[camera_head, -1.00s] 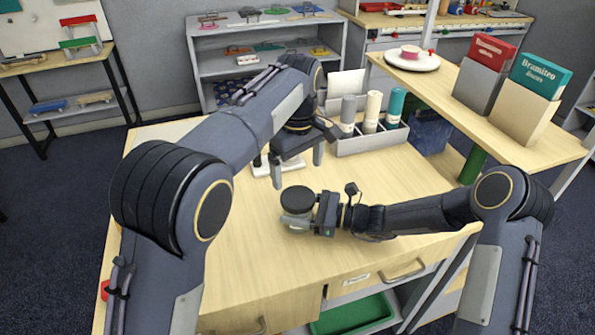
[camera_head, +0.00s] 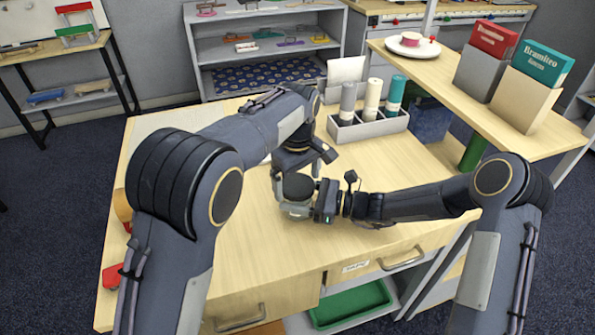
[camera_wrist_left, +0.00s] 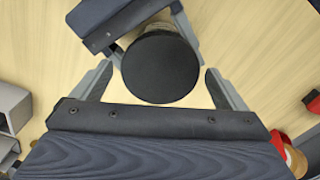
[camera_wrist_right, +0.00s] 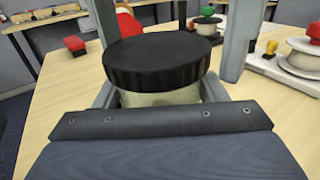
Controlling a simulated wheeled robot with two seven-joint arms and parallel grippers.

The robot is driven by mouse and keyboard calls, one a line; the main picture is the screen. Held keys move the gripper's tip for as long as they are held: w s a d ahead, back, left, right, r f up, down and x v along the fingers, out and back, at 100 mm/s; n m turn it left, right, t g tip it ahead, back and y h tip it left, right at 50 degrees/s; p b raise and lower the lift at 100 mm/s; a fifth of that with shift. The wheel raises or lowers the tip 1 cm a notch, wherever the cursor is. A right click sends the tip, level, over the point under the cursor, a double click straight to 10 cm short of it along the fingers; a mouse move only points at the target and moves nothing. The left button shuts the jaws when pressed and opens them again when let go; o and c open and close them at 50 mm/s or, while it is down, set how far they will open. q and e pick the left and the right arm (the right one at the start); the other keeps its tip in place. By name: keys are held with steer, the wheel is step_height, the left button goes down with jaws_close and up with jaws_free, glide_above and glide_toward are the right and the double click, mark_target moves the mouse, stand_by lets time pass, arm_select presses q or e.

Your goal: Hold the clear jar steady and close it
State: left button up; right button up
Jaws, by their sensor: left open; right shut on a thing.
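The clear jar (camera_head: 294,211) stands on the near middle of the table, its body mostly hidden by fingers. A black round lid (camera_wrist_right: 160,57) sits level on top of it; whether it is screwed tight I cannot tell. My right gripper (camera_wrist_right: 160,92) is shut on the jar body from the side, below the lid. My left gripper (camera_wrist_left: 158,84) is open and points down over the jar, its fingers on either side of the lid with visible gaps. The lid (camera_wrist_left: 160,66) lies between them in the left wrist view.
A grey divided tray (camera_head: 369,131) with several cylinders stands at the table's back. A red object (camera_head: 113,276) lies at the left edge. The right wrist view shows spool-like pieces (camera_wrist_right: 308,62) on white bases. The table front right of the jar is clear.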

arm_select(q)
steer(key=c, duration=1)
steer(key=m, duration=0.3)
steer(key=shift+c, duration=0.2)
steer(key=o, duration=1.1)
steer(key=shift+c, duration=0.2)
steer(key=shift+r, duration=2.25)
